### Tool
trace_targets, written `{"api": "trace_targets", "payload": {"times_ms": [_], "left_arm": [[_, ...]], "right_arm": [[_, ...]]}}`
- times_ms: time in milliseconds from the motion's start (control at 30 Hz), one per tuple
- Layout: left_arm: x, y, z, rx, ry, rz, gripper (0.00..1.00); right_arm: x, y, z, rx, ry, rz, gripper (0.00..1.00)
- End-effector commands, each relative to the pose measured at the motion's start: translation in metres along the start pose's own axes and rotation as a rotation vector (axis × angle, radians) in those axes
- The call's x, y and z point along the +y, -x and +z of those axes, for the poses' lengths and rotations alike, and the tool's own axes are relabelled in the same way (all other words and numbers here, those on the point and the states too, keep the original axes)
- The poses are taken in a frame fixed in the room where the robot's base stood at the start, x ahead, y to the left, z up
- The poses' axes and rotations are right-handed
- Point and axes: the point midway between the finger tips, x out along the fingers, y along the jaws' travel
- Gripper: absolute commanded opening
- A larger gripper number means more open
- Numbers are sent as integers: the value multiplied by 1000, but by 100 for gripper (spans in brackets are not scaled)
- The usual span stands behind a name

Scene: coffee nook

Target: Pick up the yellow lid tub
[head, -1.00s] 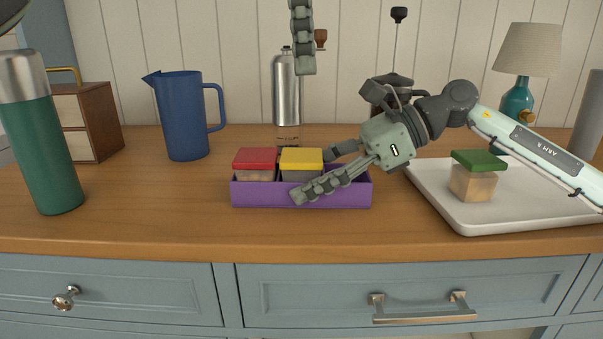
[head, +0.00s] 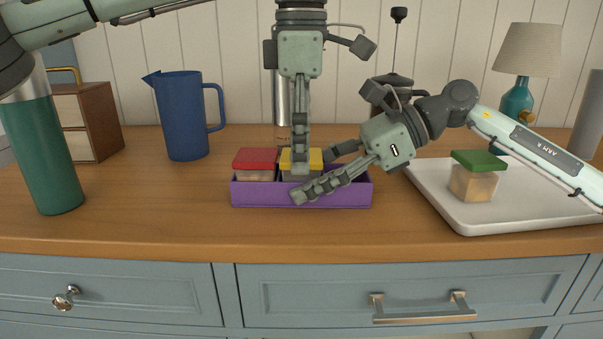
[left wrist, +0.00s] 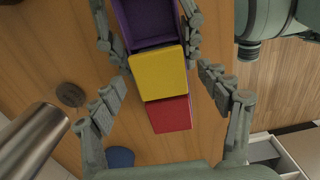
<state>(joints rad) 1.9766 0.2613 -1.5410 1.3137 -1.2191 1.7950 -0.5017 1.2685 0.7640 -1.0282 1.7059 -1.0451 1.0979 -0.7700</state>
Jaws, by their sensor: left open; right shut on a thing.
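The yellow lid tub (head: 315,159) sits in the purple box (head: 262,195), right of the red lid tub (head: 254,159). My left gripper (head: 301,170) points down over it, and a finger hides the middle of its lid. In the left wrist view the yellow lid (left wrist: 158,73) lies between the open left fingers, with a gap on both sides. My right gripper (head: 322,170) is shut on the purple box near its right end, one finger along the front wall and one behind.
A white tray (head: 475,223) with a green lid tub (head: 474,182) stands at right. A blue pitcher (head: 182,118) and green bottle (head: 42,150) stand at left. The counter front is clear.

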Motion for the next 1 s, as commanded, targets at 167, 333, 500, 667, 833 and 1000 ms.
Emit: {"api": "trace_targets", "payload": {"times_ms": [167, 333, 500, 667, 833, 1000], "left_arm": [[0, -8, 0, 0, 1, 0, 76], [0, -8, 0, -1, 1, 0, 74], [0, -7, 0, -1, 0, 0, 53], [0, -7, 0, -1, 0, 0, 33], [0, -7, 0, -1, 0, 1, 21], [0, -5, 0, -1, 0, 1, 21]], "right_arm": [[0, 0, 0, 1, 0, 1, 44], [0, 0, -1, 1, 0, 1, 44], [0, 0, -1, 1, 0, 1, 44], [0, 0, -1, 1, 0, 1, 44], [0, 0, -1, 1, 0, 1, 44], [0, 0, 0, 1, 0, 1, 44]]}}
